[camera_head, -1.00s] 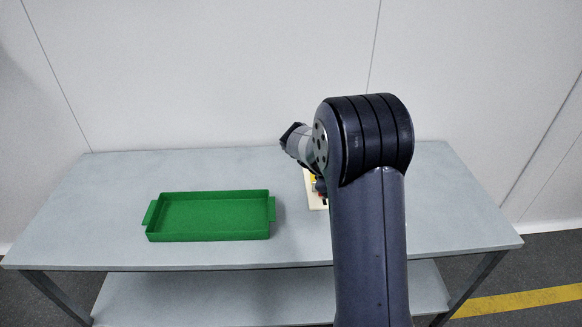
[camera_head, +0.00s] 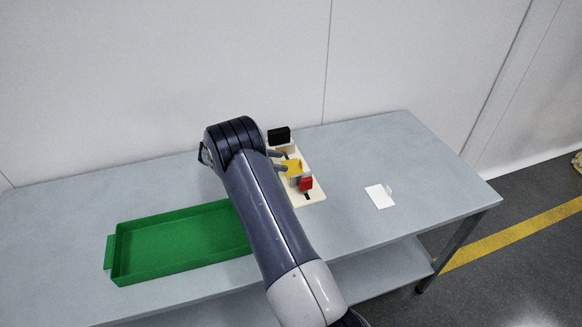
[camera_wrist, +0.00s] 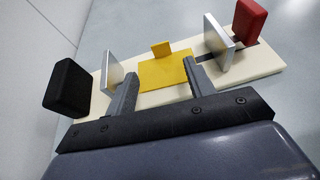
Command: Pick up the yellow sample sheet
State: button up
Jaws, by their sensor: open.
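The yellow sample sheet (camera_head: 293,168) lies on a cream base plate (camera_head: 312,197) at the middle of the table, with a small upright yellow tab at its far edge in the wrist view. The sheet (camera_wrist: 163,73) lies between two upright silver plates in that view. My gripper (camera_wrist: 162,70) is open and empty. Its fingers appear either side of the sheet's near part, pointing towards it. I cannot tell how high the fingertips are above it.
A black block (camera_head: 279,135) and a red block (camera_head: 306,184) stand at the base plate's ends, outside the silver plates (camera_wrist: 219,42) and (camera_wrist: 112,71). A green tray (camera_head: 113,270) is on the left. A white card (camera_head: 380,196) lies on the right, with clear table around it.

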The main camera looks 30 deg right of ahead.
aim_at(300, 163)
jog(key=shift+x, duration=1.2)
jog(key=x, duration=0.3)
jog(key=p+x, duration=0.1)
jog(key=x, duration=0.1)
jog(key=shift+s+d+r, duration=0.2)
jog(key=c, duration=1.1)
